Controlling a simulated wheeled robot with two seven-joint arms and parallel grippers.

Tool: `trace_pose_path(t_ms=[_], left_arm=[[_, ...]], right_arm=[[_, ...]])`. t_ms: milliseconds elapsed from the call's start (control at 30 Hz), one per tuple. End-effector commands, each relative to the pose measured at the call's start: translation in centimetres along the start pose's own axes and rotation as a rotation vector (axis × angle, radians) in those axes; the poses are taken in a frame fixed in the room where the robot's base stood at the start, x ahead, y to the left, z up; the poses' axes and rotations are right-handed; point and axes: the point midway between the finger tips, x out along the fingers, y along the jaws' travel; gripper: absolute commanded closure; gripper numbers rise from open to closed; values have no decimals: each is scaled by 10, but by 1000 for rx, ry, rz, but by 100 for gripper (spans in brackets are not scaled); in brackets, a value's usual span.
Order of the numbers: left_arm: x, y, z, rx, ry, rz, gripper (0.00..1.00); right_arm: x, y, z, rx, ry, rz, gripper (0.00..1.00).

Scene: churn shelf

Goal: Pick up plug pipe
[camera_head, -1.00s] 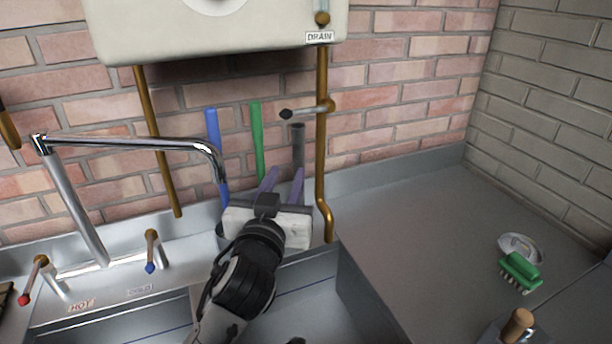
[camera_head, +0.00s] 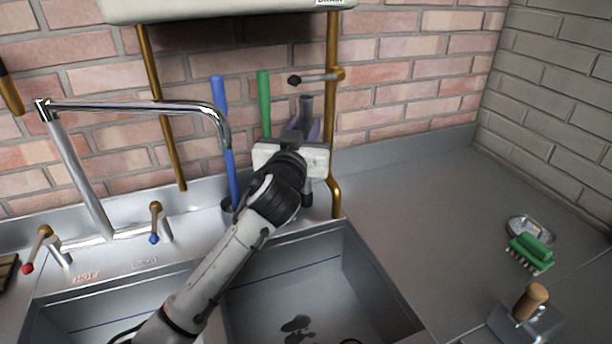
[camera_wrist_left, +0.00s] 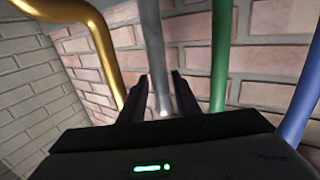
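The grey pipe (camera_head: 306,104), which I take to be the plug pipe, stands upright near the back wall, to the right of a green rod. In the left wrist view the grey pipe (camera_wrist_left: 153,40) runs down between the two dark fingers of my left gripper (camera_wrist_left: 161,82). In the head view my left gripper (camera_head: 302,128) is at the pipe, with one finger on each side. The fingers look open, with narrow gaps beside the pipe. The pipe's lower part is hidden behind the gripper. My right gripper is not in view.
A blue rod (camera_head: 219,95) and a green rod (camera_head: 264,100) stand left of the pipe; a brass pipe (camera_head: 332,120) runs close on its right. A chrome faucet (camera_head: 140,107) arches at left.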

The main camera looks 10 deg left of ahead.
Motion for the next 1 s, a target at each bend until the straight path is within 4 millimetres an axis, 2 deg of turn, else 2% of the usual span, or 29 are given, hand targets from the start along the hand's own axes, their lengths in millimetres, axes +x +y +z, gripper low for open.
trace_pose_path(t_ms=[100, 267, 300, 733, 867, 1000], left_arm=[[0, 0, 0, 0, 0, 0, 71], [0, 0, 0, 0, -1, 0, 98], [0, 0, 0, 0, -1, 0, 100], [-1, 0, -4, 0, 2, 0, 100], [-1, 0, -14, -1, 3, 0, 100], [-1, 0, -32, -2, 3, 0, 100]], right_arm=[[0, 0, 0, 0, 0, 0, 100], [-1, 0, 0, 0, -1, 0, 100], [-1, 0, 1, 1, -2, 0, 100], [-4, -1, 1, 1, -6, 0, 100], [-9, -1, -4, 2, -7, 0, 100], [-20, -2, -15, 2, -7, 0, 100]])
